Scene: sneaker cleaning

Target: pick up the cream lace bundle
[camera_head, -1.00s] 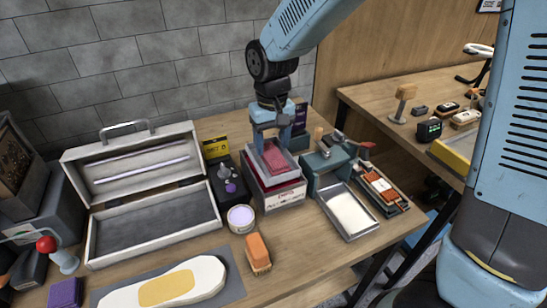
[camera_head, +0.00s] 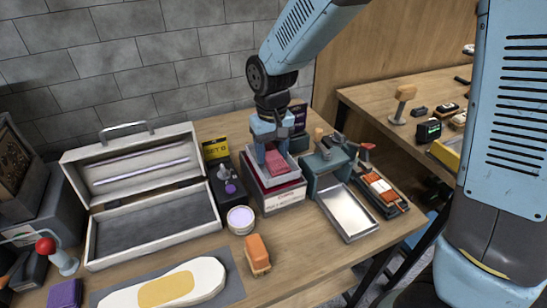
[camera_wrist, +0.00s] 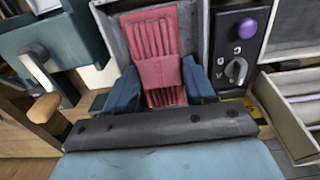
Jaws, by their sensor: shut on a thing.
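A bundle of laces (camera_wrist: 151,36), red-pink rather than cream, lies in a grey tray (camera_wrist: 116,48) and has a wide red band (camera_wrist: 155,70) around it. In the head view the bundle (camera_head: 276,162) is in the tray on top of a white and dark red box (camera_head: 284,200). My gripper (camera_wrist: 164,84) is shut on the red-pink bundle, with one blue finger on each side of the band. The head view also shows my gripper (camera_head: 272,156) pointing down into the tray. I see no clearly cream lace bundle.
A teal stand (camera_head: 325,173) and a shallow metal tray (camera_head: 347,212) are just right of the box. A dark control unit (camera_head: 229,200) and an open grey case (camera_head: 145,232) are on its left. A round jar (camera_head: 240,220) and a brush (camera_head: 257,254) stand in front.

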